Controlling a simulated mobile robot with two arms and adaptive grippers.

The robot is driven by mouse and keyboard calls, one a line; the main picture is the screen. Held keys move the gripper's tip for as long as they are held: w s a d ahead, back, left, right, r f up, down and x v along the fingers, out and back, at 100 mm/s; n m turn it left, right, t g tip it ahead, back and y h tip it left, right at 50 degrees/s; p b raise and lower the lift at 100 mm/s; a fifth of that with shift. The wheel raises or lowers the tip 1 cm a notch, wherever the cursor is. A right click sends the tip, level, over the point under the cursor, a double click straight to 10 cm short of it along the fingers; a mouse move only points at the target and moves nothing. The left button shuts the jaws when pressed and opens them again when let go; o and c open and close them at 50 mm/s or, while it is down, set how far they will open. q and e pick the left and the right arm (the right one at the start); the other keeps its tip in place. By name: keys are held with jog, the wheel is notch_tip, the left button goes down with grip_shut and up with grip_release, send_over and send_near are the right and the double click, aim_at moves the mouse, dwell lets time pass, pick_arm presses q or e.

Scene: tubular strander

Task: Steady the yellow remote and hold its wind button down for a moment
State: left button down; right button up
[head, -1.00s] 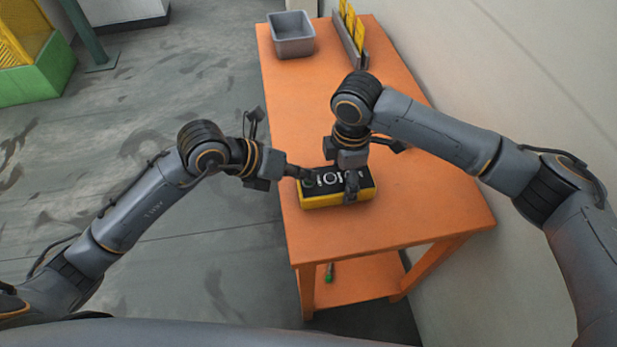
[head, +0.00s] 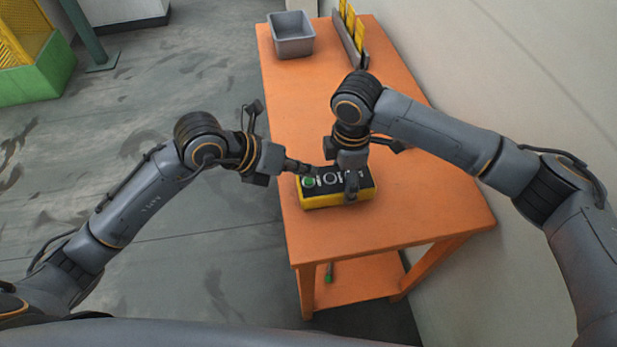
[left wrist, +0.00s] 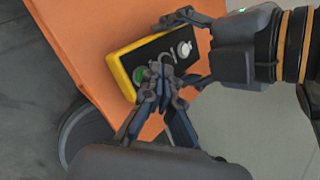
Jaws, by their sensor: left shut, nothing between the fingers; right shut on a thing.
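The yellow remote (head: 325,203) lies on the orange table, its black face up. A green button (head: 309,182) shows at its left end, with pale round parts to the right of it. In the left wrist view the green button (left wrist: 140,75) shows too, beside my left fingertips. My left gripper (head: 308,169) is shut and empty, its tips just above the remote's left part; I cannot tell whether they touch. My right gripper (head: 351,183) is shut on the remote across its right part. Which button is the wind button I cannot read.
The orange table (head: 440,200) has free room in front and behind. A grey bin (head: 291,47) and a rack with yellow cards (head: 350,38) stand at its far end. A wall (head: 520,90) runs along the right. A green-tipped item (head: 329,273) lies on the lower shelf.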

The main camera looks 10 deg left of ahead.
aim_at(304, 181)
pick_arm(q)
jog(key=shift+r, duration=0.15)
pick_arm(e)
jog(key=shift+f, duration=0.1)
pick_arm(q)
jog(key=shift+r, duration=2.4)
pick_arm(e)
jog(key=o, duration=1.5)
notch_tip(304, 181, up, 12)
